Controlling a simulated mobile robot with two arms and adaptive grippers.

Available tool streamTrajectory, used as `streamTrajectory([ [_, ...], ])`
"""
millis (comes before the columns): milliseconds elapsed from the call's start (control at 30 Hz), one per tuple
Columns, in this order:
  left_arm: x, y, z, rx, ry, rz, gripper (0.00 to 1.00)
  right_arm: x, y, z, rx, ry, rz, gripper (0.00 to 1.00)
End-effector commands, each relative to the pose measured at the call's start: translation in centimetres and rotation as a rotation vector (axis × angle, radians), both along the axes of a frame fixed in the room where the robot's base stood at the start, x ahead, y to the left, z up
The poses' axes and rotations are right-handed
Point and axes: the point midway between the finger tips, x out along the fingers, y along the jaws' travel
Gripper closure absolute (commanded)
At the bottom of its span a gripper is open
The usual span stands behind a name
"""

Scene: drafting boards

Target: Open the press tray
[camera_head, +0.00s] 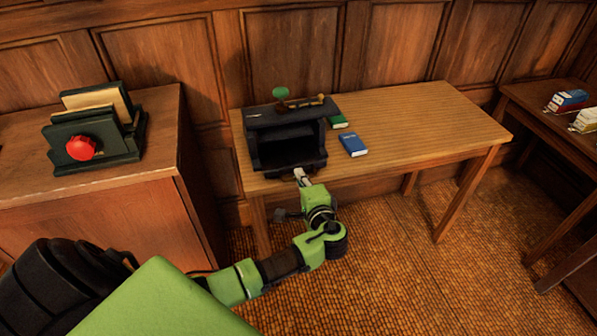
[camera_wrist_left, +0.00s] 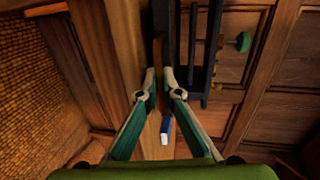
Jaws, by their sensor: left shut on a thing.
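The black press (camera_head: 287,115) stands at the left end of the wooden table, its dark front opening facing me. Its tray is low at the front; how far it is drawn out is hard to tell. My left gripper (camera_head: 301,174) is at the press's lower front edge, right of its middle. In the left wrist view, the left gripper (camera_wrist_left: 160,77) is shut on a thin dark part at the tray's front, beside the black press body (camera_wrist_left: 200,45). The exact gripped part is mostly hidden between the fingers. My right gripper is not in view.
A blue book (camera_head: 353,144) and a green book (camera_head: 338,121) lie right of the press. The table (camera_head: 430,120) is clear further right. A cabinet (camera_head: 90,205) on the left carries a dark file holder (camera_head: 125,140) with a red knob (camera_head: 81,148).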

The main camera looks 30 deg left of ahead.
Motion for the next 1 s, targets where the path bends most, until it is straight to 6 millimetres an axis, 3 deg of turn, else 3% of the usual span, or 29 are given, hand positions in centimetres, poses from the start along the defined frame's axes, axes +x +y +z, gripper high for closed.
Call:
streamTrajectory([
  [300, -4.8, -5.6, -0.1, -0.005, 0.006, 0.000, 1.00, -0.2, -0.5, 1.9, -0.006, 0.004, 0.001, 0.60],
  [500, -6.9, -8.0, -0.2, -0.005, 0.006, 0.001, 1.00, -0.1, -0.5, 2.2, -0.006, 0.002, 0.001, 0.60],
  [1000, -7.6, -8.9, -0.2, -0.002, 0.004, 0.001, 1.00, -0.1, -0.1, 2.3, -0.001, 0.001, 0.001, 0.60],
])
